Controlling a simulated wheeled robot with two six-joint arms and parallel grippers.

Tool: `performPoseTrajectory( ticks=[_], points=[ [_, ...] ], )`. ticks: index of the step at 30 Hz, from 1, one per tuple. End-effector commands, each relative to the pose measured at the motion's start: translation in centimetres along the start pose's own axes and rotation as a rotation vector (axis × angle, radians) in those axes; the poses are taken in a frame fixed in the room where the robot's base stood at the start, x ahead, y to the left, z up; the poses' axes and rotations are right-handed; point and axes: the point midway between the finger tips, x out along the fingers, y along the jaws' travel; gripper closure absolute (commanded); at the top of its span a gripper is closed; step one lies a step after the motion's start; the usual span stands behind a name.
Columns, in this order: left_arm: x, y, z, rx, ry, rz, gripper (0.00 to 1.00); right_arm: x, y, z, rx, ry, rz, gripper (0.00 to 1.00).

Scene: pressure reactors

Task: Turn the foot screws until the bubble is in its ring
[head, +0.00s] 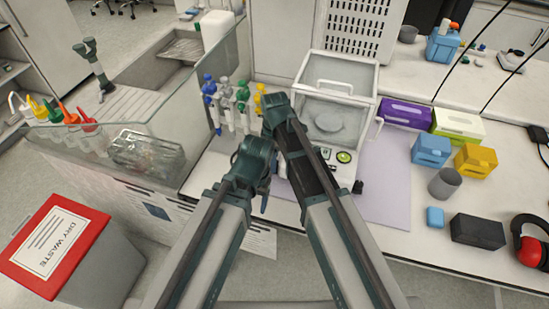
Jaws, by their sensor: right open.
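The balance (335,110), a white instrument with a clear glass draft shield and a round pan, stands on the bench at centre. Its round green bubble level (344,157) is on the front panel; the bubble's place in the ring is too small to tell. A black foot screw (357,187) shows at the front right corner. The front left corner is behind my arms. My right gripper (266,190) is mostly hidden among the dark arm links, left of the balance front; it is open. Its contact with a screw cannot be seen. My left gripper is hidden.
A rack of coloured-top pipettes (238,98) stands close left of the balance, beside a glass partition (190,105). Purple (405,113) and green (457,125) boxes, a grey cup (445,183) and a black block (478,231) lie right. The mat (385,190) is clear.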

Motion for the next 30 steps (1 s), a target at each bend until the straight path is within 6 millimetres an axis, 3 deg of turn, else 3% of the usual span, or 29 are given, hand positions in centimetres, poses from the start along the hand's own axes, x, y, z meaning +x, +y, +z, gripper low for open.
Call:
performPoseTrajectory(
  ticks=[24,30],
  points=[
    [-11.8,-1.1,0.7,0.002,0.0,0.0,0.32,-11.9,0.0,0.0,0.0,0.0,0.0,0.32],
    [-13.1,-1.2,0.8,-0.001,0.0,0.001,0.32,-13.2,0.0,0.0,0.0,0.0,0.0,0.32]
  ],
)
